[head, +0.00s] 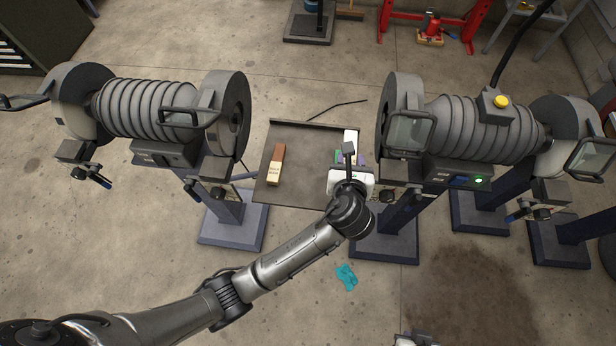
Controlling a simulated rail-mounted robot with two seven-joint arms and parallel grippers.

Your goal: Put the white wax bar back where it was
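A white bar (350,135), which looks like the white wax bar, lies at the right side of a dark tray (306,150) between the two grinder-like machines. My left gripper (349,158) is over that side of the tray and covers the bar's near part. Its fingertips are hidden, so I cannot tell whether it is open or touches the bar. A green bar (338,157) and a purple bar (361,159) show partly beside it. A brown and cream bar (276,163) lies on the left. My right gripper (416,340) is barely in view at the bottom edge.
A left machine (150,108) and a right machine (460,125) with wheels flank the tray closely. The right one has a yellow button (501,101) and a lit green light (479,180). A teal cloth (346,277) lies on the floor. The tray's middle is bare.

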